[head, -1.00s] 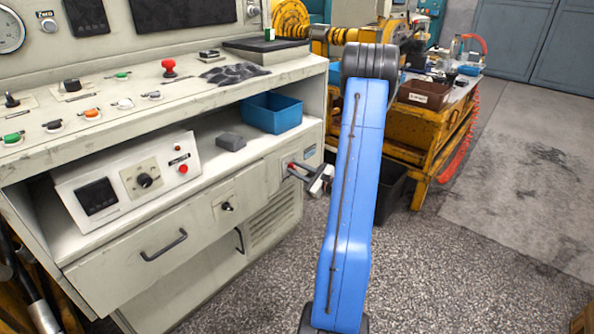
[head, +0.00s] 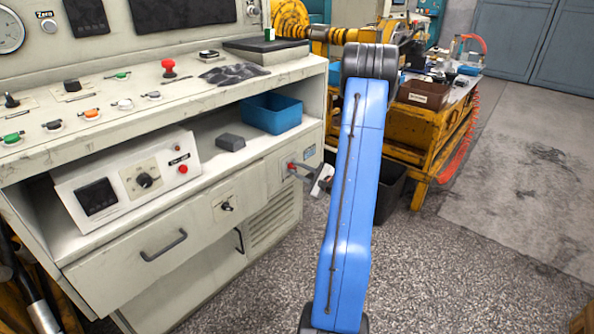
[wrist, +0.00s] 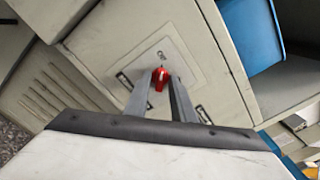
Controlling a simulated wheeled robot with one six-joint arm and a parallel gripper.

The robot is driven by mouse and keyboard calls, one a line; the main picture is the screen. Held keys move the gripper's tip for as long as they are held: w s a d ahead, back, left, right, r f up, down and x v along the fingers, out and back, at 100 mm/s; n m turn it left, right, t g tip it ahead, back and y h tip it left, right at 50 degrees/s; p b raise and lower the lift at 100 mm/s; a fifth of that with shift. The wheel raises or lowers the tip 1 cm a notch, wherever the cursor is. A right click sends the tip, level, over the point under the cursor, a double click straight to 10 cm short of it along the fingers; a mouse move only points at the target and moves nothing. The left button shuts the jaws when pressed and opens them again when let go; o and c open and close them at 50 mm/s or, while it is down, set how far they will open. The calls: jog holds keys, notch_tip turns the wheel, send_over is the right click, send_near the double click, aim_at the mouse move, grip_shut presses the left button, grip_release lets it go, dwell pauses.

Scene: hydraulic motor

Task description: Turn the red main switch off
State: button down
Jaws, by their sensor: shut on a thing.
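The red main switch (head: 291,166) sits on a plate on the side of the grey cabinet, at the right end of the drawer front. In the wrist view the red switch handle (wrist: 160,78) lies between the two grey fingers, on a pale plate (wrist: 135,72) with small dark-framed labels. My gripper (wrist: 159,88) is shut on the handle. In the head view my gripper (head: 300,172) reaches the switch from the right. It is small there, and part of my wrist is hidden behind my blue arm.
A blue bin (head: 272,114) stands on the shelf above the switch. A black bin (head: 393,187) stands on the floor behind my arm. A yellow workbench (head: 437,135) is at the back right.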

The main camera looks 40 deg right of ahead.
jog(key=c, duration=1.8)
grip_release()
jog(key=s, duration=0.5)
jog(key=s+d, duration=0.1)
jog(key=s, duration=1.1)
jog(key=shift+s+d, duration=0.15)
jog(key=shift+s, duration=0.05)
